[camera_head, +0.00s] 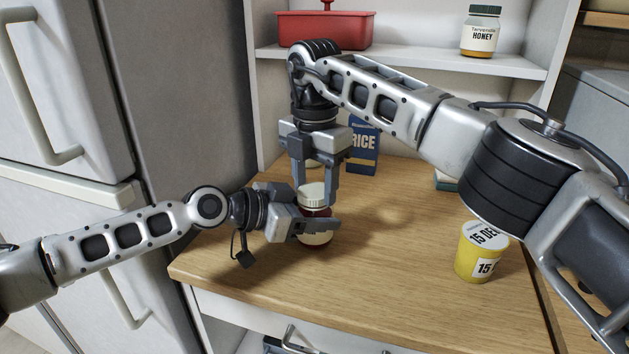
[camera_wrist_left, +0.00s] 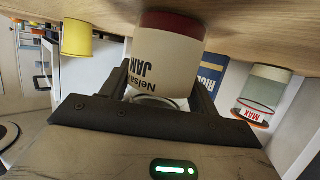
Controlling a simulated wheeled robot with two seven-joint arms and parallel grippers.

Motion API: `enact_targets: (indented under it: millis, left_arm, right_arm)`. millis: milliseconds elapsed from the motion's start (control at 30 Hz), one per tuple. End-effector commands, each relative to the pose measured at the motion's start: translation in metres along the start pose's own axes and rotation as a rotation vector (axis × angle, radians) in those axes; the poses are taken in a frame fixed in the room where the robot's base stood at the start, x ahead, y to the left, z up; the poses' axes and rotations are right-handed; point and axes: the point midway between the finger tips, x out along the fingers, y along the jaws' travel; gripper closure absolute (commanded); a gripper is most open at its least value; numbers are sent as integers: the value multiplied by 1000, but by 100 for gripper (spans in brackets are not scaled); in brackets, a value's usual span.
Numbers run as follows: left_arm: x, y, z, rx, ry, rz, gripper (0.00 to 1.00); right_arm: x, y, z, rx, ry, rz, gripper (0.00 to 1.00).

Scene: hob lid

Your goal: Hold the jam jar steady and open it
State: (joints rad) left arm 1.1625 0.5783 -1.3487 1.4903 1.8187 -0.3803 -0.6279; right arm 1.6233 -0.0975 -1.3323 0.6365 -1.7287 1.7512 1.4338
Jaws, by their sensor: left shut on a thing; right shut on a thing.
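The jam jar (camera_head: 316,212) stands upright on the wooden counter, with a cream lid (camera_head: 312,192), dark red contents and a white label. My left gripper (camera_head: 318,228) reaches in from the left and is shut around the jar's body. My right gripper (camera_head: 315,188) points down from above, its fingers shut on either side of the lid. The lid sits on top of the jar; I cannot tell whether it is loose. In the left wrist view, which is upside down, the jar's label (camera_wrist_left: 168,62) reads JAM, and the jar stands between the left fingers.
A blue rice box (camera_head: 364,146) stands behind the grippers. A yellow tub (camera_head: 482,258) stands on the right. A honey jar (camera_head: 481,32) and a red box (camera_head: 325,30) are on the shelf. A glass jar (camera_wrist_left: 265,88) shows in the left wrist view. The counter (camera_head: 380,270) is clear in front.

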Motion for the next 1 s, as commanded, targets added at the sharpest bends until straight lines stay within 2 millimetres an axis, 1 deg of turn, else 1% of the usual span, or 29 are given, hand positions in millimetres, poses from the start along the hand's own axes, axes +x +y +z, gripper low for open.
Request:
enact_targets:
  millis: [67,200,300,567,600,667,700,933,1000]
  left_arm:
    - [0,0,0,0,0,0,100]
    - [0,0,0,0,0,-1,100]
    - [0,0,0,0,0,-1,100]
    - [0,0,0,0,0,-1,100]
    - [0,0,0,0,-1,-1,100]
    - [0,0,0,0,-1,-1,100]
    - [0,0,0,0,0,-1,100]
    - [0,0,0,0,0,-1,100]
    - [0,0,0,0,-1,-1,100]
  right_arm:
    - [0,0,0,-19,0,0,77]
    - [-1,0,0,-186,0,0,77]
    - [-1,0,0,-278,0,0,77]
    - [-1,0,0,-299,0,1,77]
    - [-1,0,0,-299,0,1,47]
    - [-1,0,0,-298,0,1,31]
    - [-1,0,0,-298,0,1,28]
    - [-1,0,0,-297,0,1,28]
    - [-5,0,0,-297,-1,1,28]
